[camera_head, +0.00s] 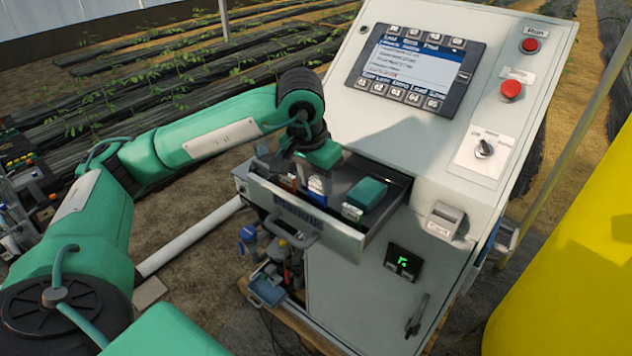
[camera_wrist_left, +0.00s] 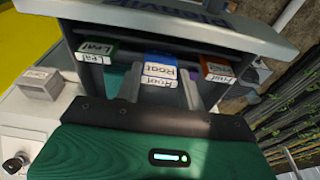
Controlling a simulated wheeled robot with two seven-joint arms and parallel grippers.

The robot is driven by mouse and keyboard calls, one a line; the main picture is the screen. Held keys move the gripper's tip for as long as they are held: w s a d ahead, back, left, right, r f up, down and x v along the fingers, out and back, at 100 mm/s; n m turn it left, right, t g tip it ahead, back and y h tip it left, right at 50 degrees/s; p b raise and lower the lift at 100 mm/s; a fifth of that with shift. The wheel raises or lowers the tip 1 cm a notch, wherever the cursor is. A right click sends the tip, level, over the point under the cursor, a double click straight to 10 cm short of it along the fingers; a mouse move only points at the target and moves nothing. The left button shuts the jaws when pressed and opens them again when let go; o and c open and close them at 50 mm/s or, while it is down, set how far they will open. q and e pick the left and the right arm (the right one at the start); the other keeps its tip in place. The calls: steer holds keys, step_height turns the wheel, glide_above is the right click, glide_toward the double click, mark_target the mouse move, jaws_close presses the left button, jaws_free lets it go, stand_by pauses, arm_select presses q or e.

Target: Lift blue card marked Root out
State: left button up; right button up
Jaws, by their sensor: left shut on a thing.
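The blue card (camera_head: 317,185) marked Root sits in the open drawer (camera_head: 335,234) of the cabinet. In the left wrist view the blue card (camera_wrist_left: 161,67) shows its blue top edge and white Root label between my fingers. My left gripper (camera_head: 315,176) is over the drawer, pointing down, and is shut on the blue card. The same gripper shows in the left wrist view (camera_wrist_left: 162,92) with one finger on each side of the card. The card's lower part is hidden. My right gripper is not in view.
A green-topped card (camera_wrist_left: 97,52) and an orange-topped card (camera_wrist_left: 217,68) stand either side in the drawer. A green block (camera_head: 366,194) lies in its right part. The sloped panel with a screen (camera_head: 418,68) rises behind. A yellow tank (camera_head: 575,260) stands at right.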

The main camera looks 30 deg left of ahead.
arm_select(q)
steer(key=shift+r+p, duration=1.65)
steer(key=shift+r, duration=2.2)
